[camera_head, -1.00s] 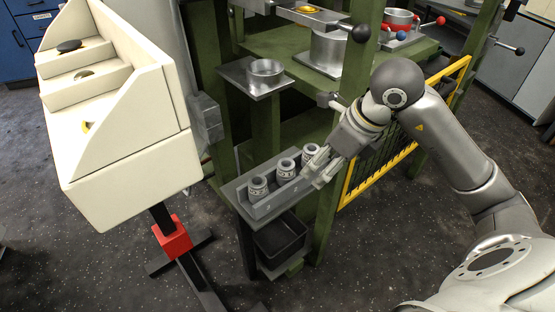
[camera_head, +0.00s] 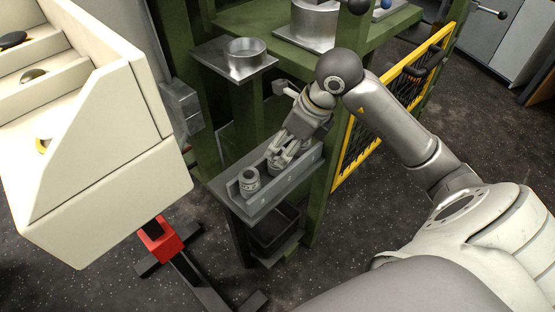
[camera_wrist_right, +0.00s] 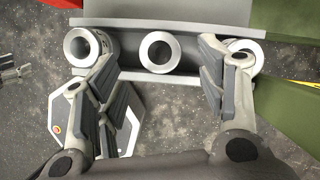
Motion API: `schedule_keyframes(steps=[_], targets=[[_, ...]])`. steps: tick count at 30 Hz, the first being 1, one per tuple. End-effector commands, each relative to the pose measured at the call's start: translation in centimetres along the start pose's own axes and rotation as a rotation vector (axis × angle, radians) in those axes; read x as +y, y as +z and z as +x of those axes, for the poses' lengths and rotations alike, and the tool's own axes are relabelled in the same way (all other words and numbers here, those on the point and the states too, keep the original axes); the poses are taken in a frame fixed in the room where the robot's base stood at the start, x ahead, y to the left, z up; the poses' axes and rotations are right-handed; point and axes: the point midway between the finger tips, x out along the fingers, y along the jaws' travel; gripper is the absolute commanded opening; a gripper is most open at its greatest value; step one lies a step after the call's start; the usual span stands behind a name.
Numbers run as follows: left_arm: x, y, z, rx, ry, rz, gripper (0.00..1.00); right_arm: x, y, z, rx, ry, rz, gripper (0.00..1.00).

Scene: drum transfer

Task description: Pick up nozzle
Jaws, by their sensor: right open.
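Several grey ring-topped nozzles stand in a row in a grey metal holder (camera_head: 286,187). The left nozzle (camera_head: 249,181) shows clearly in the head view; the others are largely hidden by my right gripper (camera_head: 281,154). In the right wrist view I see the left nozzle (camera_wrist_right: 82,47), the middle nozzle (camera_wrist_right: 159,52) and the right nozzle (camera_wrist_right: 244,57), upright. My right gripper (camera_wrist_right: 159,60) is open, pointing down at the row. Its fingers lie to either side of the middle nozzle, with gaps on both sides. My left gripper is not identifiable in these views.
A cream sloped bin (camera_head: 105,205) stands at the left on a red-and-black stand (camera_head: 160,240). A silver cup on a plate (camera_head: 246,52) sits behind the holder. Green frame posts and a yellow guard (camera_head: 385,105) stand close right. A black tray (camera_head: 275,228) hangs below.

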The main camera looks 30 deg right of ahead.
Motion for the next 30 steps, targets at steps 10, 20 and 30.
schedule_keyframes(steps=[10,20,30], targets=[[-0.1,-0.4,-2.4,0.013,-0.002,-0.002,0.6,0.0,-0.1,3.9,0.001,0.003,0.004,0.65],[-0.1,-0.4,-2.5,0.013,-0.003,-0.002,0.6,-0.1,-0.1,3.9,0.001,0.001,0.004,0.49],[-0.1,-0.4,-2.5,0.013,-0.003,-0.002,0.6,-0.1,0.0,3.9,0.0,0.001,0.004,0.14]])
